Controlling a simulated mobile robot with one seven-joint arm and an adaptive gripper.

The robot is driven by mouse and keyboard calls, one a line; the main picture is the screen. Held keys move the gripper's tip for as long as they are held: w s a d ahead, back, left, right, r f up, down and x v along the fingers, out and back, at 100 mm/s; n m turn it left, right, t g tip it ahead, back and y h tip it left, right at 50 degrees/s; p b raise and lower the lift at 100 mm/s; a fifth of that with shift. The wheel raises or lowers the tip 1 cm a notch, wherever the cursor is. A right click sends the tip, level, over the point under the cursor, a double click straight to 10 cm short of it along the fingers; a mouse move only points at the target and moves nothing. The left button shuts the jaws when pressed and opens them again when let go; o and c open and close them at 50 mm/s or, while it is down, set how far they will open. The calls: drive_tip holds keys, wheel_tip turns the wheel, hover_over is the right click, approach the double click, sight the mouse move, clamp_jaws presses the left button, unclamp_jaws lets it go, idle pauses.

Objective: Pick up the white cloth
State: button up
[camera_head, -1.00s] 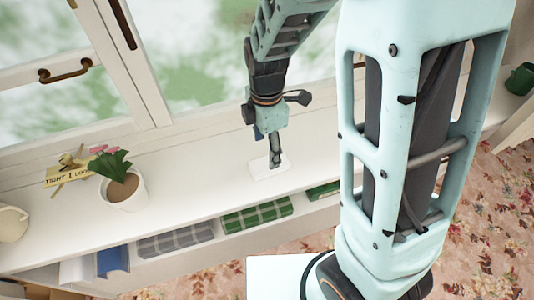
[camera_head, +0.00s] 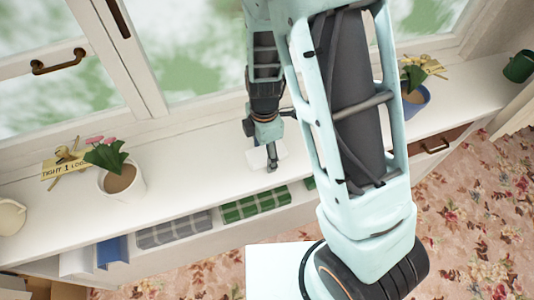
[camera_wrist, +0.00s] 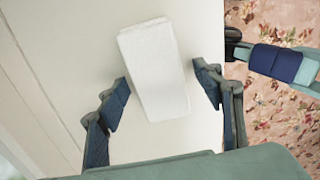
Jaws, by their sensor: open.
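The white cloth (camera_wrist: 154,70) is a folded rectangular block lying on the white windowsill shelf. In the wrist view its lower part sits between the two fingers of my gripper (camera_wrist: 168,98), with a gap on each side. My gripper is open, and neither finger touches the cloth in this view. In the head view my gripper (camera_head: 271,160) points down at the cloth (camera_head: 258,158), which is partly hidden behind it. I cannot tell the exact height of the fingertips above the shelf.
The shelf (camera_head: 190,185) runs along the window. A white flowerpot (camera_head: 122,182) and a small sign (camera_head: 62,167) stand to the left, a blue pot (camera_head: 414,100) and a green mug (camera_head: 520,66) to the right. Folded green plaid cloth (camera_head: 255,204) lies in a compartment below.

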drive_tip(key=shift+c, duration=0.3)
drive_tip(key=c, duration=1.1)
drive_tip(key=shift+o, duration=0.2)
drive_tip(key=shift+r, duration=0.15)
